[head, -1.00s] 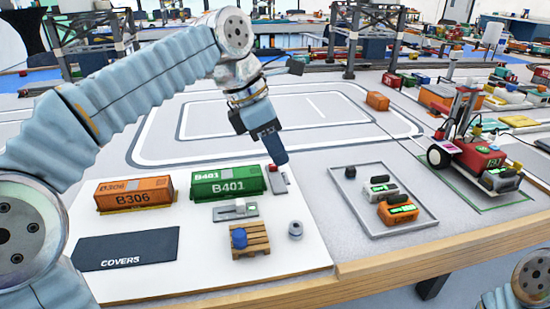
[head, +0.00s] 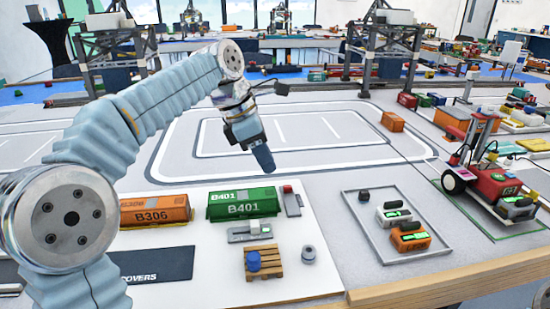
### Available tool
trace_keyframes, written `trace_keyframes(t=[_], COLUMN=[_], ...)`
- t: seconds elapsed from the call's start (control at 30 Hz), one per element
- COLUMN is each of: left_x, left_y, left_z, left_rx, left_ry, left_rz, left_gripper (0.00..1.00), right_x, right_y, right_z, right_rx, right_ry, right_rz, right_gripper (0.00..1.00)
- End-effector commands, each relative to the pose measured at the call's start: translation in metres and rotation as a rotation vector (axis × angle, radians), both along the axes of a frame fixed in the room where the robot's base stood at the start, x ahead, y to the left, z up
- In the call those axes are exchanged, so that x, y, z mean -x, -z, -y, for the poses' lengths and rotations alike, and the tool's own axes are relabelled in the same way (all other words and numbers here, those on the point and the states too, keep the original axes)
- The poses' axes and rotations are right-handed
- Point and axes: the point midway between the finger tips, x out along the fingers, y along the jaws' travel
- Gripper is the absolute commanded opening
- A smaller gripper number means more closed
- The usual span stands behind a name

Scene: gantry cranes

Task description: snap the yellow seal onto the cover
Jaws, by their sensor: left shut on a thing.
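My left gripper (head: 263,158) hangs in the air behind the green B401 container (head: 243,208) in the picture, fingers pointing down. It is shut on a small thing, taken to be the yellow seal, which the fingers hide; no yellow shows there. The dark mat marked COVERS (head: 165,263) is partly hidden by my left arm, and its visible part is bare. No separate cover can be made out; whether one lies on the green container I cannot tell. My right gripper is not in view.
An orange B306 container (head: 158,211) stands left of the green one. A grey slider fixture (head: 250,232), a wooden pallet (head: 285,270) with a blue piece and a grey round part (head: 309,254) lie in front. A grey tray (head: 372,248) and red vehicle (head: 494,185) are at right.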

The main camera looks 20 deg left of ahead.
Motion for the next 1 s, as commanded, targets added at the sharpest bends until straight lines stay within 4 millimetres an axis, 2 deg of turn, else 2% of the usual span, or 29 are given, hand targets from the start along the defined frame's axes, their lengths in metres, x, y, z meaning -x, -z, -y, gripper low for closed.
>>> trace_keyframes(t=[0.17, 0.2, 0.3, 0.5, 1.0], left_x=[0.001, 0.001, 0.001, 0.001, 0.001], left_y=[0.015, 0.024, 0.034, 0.045, 0.048], left_z=[0.0, 0.0, 0.0, 0.0, 0.0], left_rx=[0.0, 0.0, 0.0, 0.001, 0.001], left_ry=[-0.001, 0.0, 0.0, -0.001, 0.0], left_rz=[-0.002, 0.001, 0.001, -0.001, 0.001], left_gripper=[0.0, 0.0, 0.0, 0.0, 0.0], right_x=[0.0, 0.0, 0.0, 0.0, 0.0], right_y=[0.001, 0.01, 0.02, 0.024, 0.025], right_z=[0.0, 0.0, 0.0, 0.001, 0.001], right_rx=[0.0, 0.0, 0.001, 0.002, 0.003], right_ry=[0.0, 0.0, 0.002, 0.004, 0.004], right_rz=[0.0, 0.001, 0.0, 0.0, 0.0], right_gripper=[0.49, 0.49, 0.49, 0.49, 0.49])
